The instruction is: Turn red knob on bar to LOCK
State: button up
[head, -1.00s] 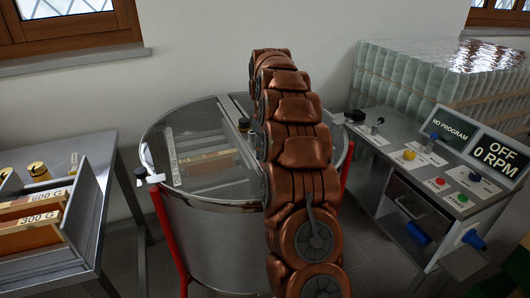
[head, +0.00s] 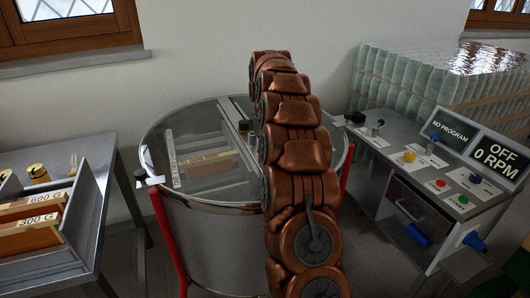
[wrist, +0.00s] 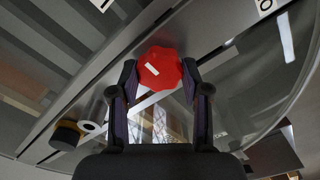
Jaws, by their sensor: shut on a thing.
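The red knob (wrist: 160,69) with a white pointer mark shows in the wrist view, on the metal bar (wrist: 92,80) that crosses the clear lid of the tank. My gripper (wrist: 160,80) has its two fingers on either side of the knob, shut on it. The white mark slants up to the left. A label with "O" (wrist: 265,5) sits at the top right and a label with a single stroke (wrist: 102,3) at the top left. The word LOCK is not legible. In the head view my arm hides the knob and gripper.
A round steel tank (head: 215,240) with a clear lid stands in the middle. A control desk (head: 375,150) with an "OFF 0 RPM" display (head: 497,158) is on the right. A side table holds a grey box (head: 70,255) on the left. A black-and-brass fitting (wrist: 67,134) sits beside the bar.

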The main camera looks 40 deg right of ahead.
jog(key=o, duration=1.1)
jog(key=shift+o, duration=0.2)
jog(key=shift+r, duration=0.1)
jog(key=shift+r, duration=3.65)
jog(key=shift+a, duration=0.1)
